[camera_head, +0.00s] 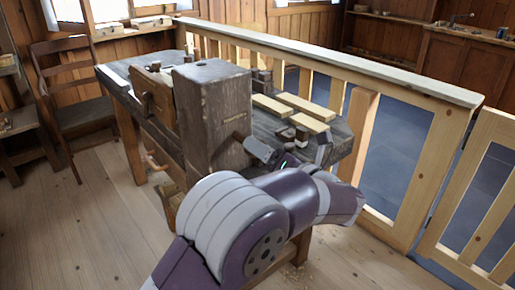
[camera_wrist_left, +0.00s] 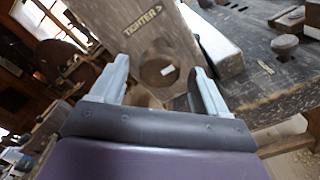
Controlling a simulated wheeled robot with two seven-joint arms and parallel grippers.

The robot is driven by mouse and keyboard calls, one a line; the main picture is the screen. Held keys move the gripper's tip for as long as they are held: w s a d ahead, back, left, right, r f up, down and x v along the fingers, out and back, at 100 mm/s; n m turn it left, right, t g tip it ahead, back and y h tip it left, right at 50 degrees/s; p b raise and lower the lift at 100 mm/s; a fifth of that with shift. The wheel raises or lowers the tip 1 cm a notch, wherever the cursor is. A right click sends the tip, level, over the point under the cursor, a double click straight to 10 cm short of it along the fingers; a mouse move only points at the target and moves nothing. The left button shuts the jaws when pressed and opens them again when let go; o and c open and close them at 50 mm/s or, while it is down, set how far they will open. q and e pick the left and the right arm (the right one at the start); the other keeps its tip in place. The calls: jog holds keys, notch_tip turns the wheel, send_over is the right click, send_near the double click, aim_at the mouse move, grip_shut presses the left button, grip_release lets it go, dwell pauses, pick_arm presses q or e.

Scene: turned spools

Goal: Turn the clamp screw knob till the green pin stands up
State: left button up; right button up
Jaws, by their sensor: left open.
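The clamp screw knob (camera_wrist_left: 154,66) is a round wooden disc with a small pale mark, on the face of a thick wooden block (camera_head: 212,105). The word TIGHTER is lettered on the block above it. My left gripper (camera_wrist_left: 160,72) is open, one finger on each side of the knob; I cannot tell whether either finger touches it. In the head view my left gripper (camera_head: 246,143) is close against the block, and the knob is hidden there. I cannot make out the green pin. My right gripper is not in view.
The block stands on a dark workbench (camera_head: 341,133) with pale wood strips (camera_head: 300,106) and small turned pieces on top. A wooden railing (camera_head: 400,81) runs behind it. A chair (camera_head: 73,95) stands at the left. The floor (camera_head: 82,225) at the front left is mostly clear.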

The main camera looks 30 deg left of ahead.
pick_arm(q)
jog(key=shift+x, duration=1.45)
jog(key=c, duration=1)
jog(key=shift+m, duration=0.5)
jog(key=shift+c, duration=0.2)
